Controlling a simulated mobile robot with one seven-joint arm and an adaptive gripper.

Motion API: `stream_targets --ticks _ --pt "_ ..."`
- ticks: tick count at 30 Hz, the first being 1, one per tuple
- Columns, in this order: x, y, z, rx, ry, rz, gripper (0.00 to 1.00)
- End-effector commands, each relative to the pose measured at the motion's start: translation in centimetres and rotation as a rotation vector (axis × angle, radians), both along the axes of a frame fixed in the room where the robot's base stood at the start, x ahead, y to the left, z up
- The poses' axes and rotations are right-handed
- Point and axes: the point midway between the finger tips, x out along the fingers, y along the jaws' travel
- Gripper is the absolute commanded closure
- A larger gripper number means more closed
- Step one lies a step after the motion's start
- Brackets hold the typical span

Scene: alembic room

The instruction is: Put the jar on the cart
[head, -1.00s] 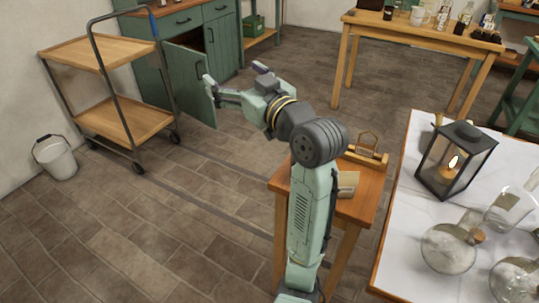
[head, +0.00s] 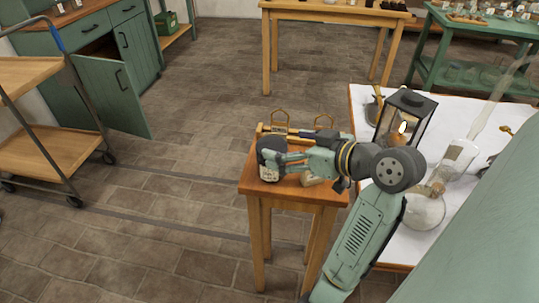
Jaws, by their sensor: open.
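A jar (head: 269,174) with a dark top and a pale label stands upright near the left edge of a small wooden table. My gripper (head: 278,147) is low over this table, pointing left, with its fingers spread. The fingers are right at the jar in the picture and hide part of it. I cannot tell whether they touch it. The cart (head: 60,150), with two wooden shelves and a grey metal frame, stands at the far left, partly cut off by the picture edge. Its visible shelves are bare.
The small table (head: 318,192) also bears a wooden stand with brass frames (head: 279,117). To the right, a white-topped table (head: 365,110) holds a lantern (head: 405,118) and glass flasks (head: 424,208). A green cabinet door (head: 112,92) hangs open near the cart. Open floor separates cart and small table.

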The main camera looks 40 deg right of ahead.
Motion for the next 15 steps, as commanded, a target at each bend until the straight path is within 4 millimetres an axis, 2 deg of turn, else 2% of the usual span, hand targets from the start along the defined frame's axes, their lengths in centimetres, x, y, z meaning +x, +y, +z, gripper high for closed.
stream_targets --ticks 7,15 --pt "1.8 0.3 -0.9 0.003 0.002 0.000 0.15" --pt "5.1 0.8 -2.8 0.002 0.001 0.000 0.15"
